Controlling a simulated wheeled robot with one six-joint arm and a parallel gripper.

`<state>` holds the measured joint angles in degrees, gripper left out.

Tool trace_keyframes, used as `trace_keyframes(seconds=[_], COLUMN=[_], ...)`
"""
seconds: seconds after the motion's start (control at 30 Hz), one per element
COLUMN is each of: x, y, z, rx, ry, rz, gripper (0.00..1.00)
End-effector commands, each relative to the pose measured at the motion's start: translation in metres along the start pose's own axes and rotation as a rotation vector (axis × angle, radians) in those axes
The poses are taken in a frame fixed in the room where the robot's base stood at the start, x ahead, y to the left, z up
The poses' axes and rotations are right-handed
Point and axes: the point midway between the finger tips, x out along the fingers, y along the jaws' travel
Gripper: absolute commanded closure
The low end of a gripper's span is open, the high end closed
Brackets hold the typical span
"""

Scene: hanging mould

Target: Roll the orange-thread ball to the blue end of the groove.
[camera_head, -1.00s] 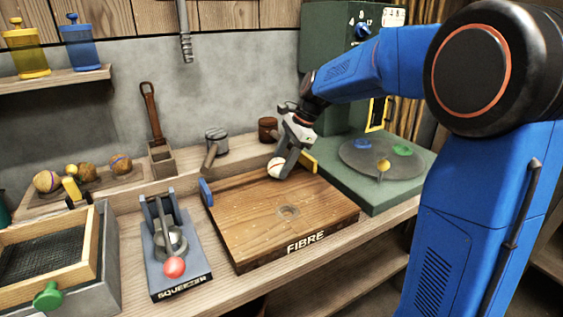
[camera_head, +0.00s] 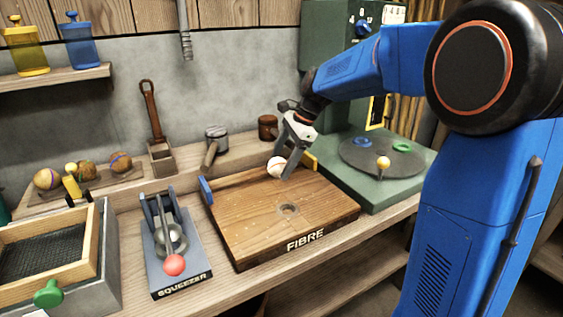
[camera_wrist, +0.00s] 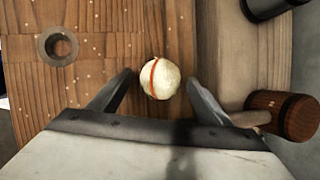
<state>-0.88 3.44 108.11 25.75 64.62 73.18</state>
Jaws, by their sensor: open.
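The ball (camera_head: 277,166) is pale, and the wrist view shows an orange band around it (camera_wrist: 160,78). It sits along the back edge of the wooden board marked FIBRE (camera_head: 250,215), nearer the yellow end piece (camera_head: 305,158) than the blue end piece (camera_head: 206,191). The groove itself is hard to make out. My gripper (camera_head: 288,174) is low over the board, just right of the ball in the head view. In the wrist view my gripper (camera_wrist: 160,76) is open, with one finger on each side of the ball and gaps between.
The board has a round hole (camera_head: 289,209). Behind it lie a dark wooden mallet (camera_head: 269,127) and a grey-headed mallet (camera_head: 214,142). A squeezer (camera_head: 178,250) stands to the left. A green stand with a turntable (camera_head: 380,158) is at the right.

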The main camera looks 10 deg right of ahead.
Motion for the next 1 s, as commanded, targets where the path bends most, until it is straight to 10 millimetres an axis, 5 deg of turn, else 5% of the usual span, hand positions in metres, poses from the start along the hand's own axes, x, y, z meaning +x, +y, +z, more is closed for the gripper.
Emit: trace_keyframes(seconds=[0.7, 1.0], x=[-0.128, -0.166], y=[-0.001, 0.000], z=[-0.001, 0.000], rx=[0.001, 0.000], ry=[0.001, 0.000], rz=[-0.004, -0.002], gripper=[0.29, 0.29])
